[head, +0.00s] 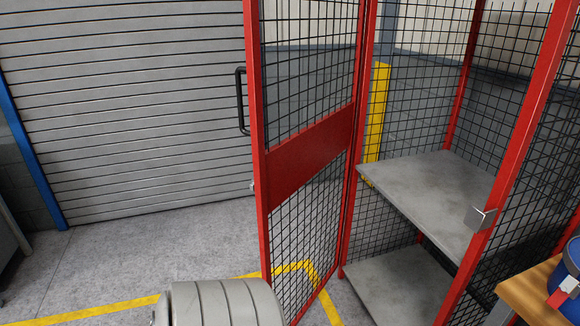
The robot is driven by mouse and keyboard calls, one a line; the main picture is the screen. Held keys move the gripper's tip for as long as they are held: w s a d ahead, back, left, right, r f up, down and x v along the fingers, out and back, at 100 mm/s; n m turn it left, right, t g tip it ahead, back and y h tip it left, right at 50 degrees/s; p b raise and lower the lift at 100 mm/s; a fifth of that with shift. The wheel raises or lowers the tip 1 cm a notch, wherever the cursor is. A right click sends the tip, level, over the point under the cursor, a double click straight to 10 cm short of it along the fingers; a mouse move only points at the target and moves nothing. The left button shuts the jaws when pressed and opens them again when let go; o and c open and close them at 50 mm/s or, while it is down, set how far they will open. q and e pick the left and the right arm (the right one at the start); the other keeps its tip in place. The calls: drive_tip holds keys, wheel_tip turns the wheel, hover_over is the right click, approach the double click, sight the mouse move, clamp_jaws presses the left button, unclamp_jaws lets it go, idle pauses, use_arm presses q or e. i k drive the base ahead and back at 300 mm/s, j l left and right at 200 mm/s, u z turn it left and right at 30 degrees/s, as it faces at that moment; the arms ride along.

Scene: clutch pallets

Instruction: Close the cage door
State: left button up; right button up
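The cage door (306,150) has a red frame, black wire mesh and a solid red middle panel. It stands wide open, swung out to the left of the cage opening. A black vertical handle (241,101) is on its free left edge. The red cage (512,150) has two grey shelves, an upper one (420,185) and a lower one (400,285), both bare where visible. A small grey latch box (481,217) is on the right front post. Neither gripper is in view. A grey ribbed part at the bottom, apparently mine, hides some floor near the door's lower edge.
A grey roller shutter (130,110) with a blue side post (35,150) is behind. Yellow lines (110,312) mark the grey floor, which is open left of the door. A wooden surface (535,293) with a blue container (572,258) is at lower right.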

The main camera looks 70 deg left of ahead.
sight(280, 170)
drive_tip(key=j+u, duration=0.35)
drive_tip(key=j, duration=2.7)
